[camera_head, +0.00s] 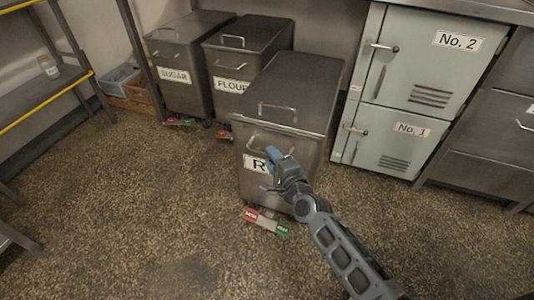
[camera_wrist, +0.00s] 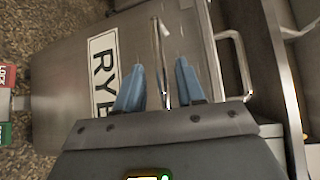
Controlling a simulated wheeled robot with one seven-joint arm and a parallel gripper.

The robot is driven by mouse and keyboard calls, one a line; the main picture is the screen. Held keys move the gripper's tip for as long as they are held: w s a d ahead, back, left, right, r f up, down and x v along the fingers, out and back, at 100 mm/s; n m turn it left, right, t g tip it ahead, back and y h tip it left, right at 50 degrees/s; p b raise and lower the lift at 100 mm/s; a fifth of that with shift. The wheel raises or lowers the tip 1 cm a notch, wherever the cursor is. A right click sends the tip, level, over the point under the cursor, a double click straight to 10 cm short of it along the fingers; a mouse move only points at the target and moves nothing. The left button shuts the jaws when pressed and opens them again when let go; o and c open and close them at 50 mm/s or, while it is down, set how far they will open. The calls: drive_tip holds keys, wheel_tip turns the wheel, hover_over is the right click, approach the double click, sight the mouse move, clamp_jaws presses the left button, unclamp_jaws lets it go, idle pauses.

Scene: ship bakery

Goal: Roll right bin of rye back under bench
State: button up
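The rye bin (camera_head: 305,85) is a grey metal bin with a sloped lid, standing forward of two similar bins. Its label, partly covered by my gripper in the head view, reads RYE (camera_wrist: 103,72) in the wrist view. My gripper (camera_head: 273,158) is at the bin's front. In the wrist view its blue fingers (camera_wrist: 161,66) stand apart on either side of the front handle bar (camera_wrist: 157,35), with gaps visible. The lid handle (camera_head: 277,108) is higher up. A red and green pedal (camera_head: 265,222) sits at the bin's foot; its red part reads LOCK in the wrist view.
The flour bin (camera_head: 245,55) and sugar bin (camera_head: 185,55) stand behind to the left. Pale lockers (camera_head: 405,90) stand close on the right. A shelf rack (camera_head: 45,85) and crates (camera_head: 130,88) are at left. The speckled floor (camera_head: 130,190) is clear in front and left.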

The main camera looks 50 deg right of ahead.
drive_tip(key=shift+x, duration=1.8)
drive_tip(key=shift+c, duration=0.4)
drive_tip(key=shift+s, duration=0.1)
clamp_jaws()
